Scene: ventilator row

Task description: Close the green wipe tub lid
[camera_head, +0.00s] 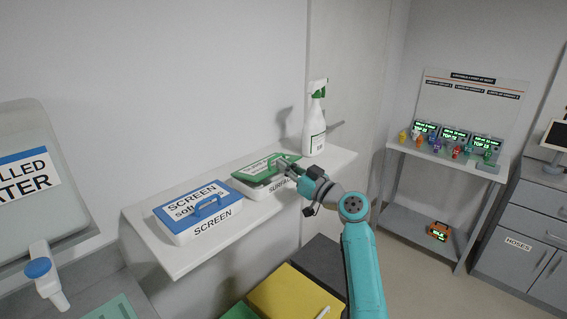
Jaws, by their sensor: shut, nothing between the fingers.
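The green wipe tub (258,188) is a white box with a green lid (265,166), standing on the white wall shelf. Its lid lies over the top of the box; I cannot tell whether it is fully down. My gripper (286,168) is shut and empty at the right part of the green lid. It looks close to the lid or touching it, and it hides part of the tub's right side.
A blue-lidded tub (197,210) stands left of the green one on the shelf (178,262). A spray bottle (314,128) stands behind and to the right. Yellow (290,297), green and dark surfaces lie below the shelf. A grey table (455,163) with small coloured items stands at right.

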